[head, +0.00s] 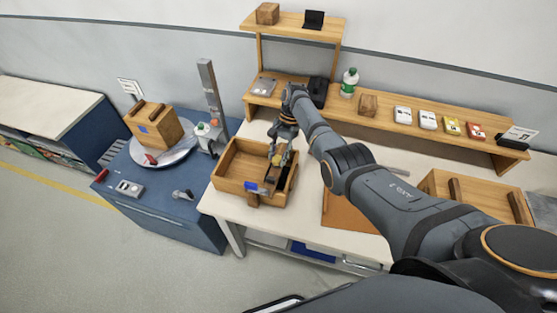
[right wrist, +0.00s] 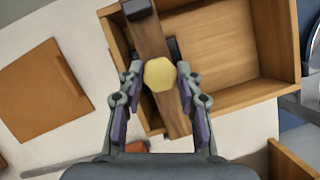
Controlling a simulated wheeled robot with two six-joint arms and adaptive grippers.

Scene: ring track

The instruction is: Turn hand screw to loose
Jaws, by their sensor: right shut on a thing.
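The hand screw shows in the right wrist view as a yellow six-sided knob (right wrist: 160,73) over a brown wooden bar (right wrist: 178,118) with dark ends. The bar lies across the wall of an open wooden box (right wrist: 284,82). That box (head: 233,190) stands on the white table at the centre of the head view. My right gripper (head: 278,157) reaches down into it from above. In the right wrist view, the fingertips of my right gripper (right wrist: 160,78) are closed on opposite sides of the knob. My left gripper is not in view.
A brown board (head: 345,212) lies on the table right of the box. A second wooden box (head: 475,190) is further right. A shelf (head: 385,115) with small objects runs along the back. A blue cabinet (head: 165,205) on the left bears a handled wooden box (head: 155,128).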

